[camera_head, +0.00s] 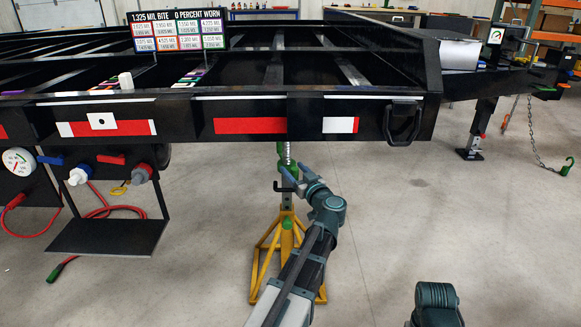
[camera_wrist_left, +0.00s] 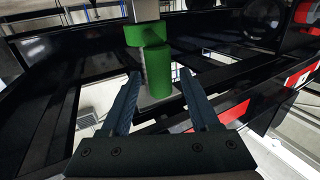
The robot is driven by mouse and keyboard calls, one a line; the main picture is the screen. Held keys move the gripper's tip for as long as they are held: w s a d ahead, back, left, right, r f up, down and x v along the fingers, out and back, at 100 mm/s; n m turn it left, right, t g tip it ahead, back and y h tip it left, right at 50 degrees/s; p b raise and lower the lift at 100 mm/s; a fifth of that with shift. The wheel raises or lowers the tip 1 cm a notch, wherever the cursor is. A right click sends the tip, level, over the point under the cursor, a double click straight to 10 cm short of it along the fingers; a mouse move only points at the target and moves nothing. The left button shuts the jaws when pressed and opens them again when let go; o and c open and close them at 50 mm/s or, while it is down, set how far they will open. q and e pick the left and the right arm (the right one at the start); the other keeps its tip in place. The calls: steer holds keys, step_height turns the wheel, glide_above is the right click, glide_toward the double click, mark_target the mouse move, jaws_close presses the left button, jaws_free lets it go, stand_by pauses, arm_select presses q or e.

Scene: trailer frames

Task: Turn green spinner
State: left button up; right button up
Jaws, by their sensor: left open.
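The green spinner (camera_head: 289,172) sits on the threaded screw of a yellow jack stand (camera_head: 268,245) under the black trailer frame. My left gripper (camera_head: 289,178) is at the spinner. In the left wrist view, the green spinner (camera_wrist_left: 158,72) shows as a green cylinder between the tips of my open left gripper (camera_wrist_left: 160,75). Gaps show on both sides, so the fingers look apart from it. Another green piece (camera_wrist_left: 146,34) is beside it in that view. My arm hides part of the stand in the head view. My right gripper is not in view.
The trailer frame (camera_head: 252,125) with red and white reflective strips runs just above the spinner. A black D-ring (camera_head: 403,121) hangs to the right. A gauge panel (camera_head: 20,185) with valves and red hoses stands at left.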

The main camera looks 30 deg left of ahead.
arm_select(q)
steer(key=shift+x, duration=1.35)
jaws_close()
stand_by(0.5)
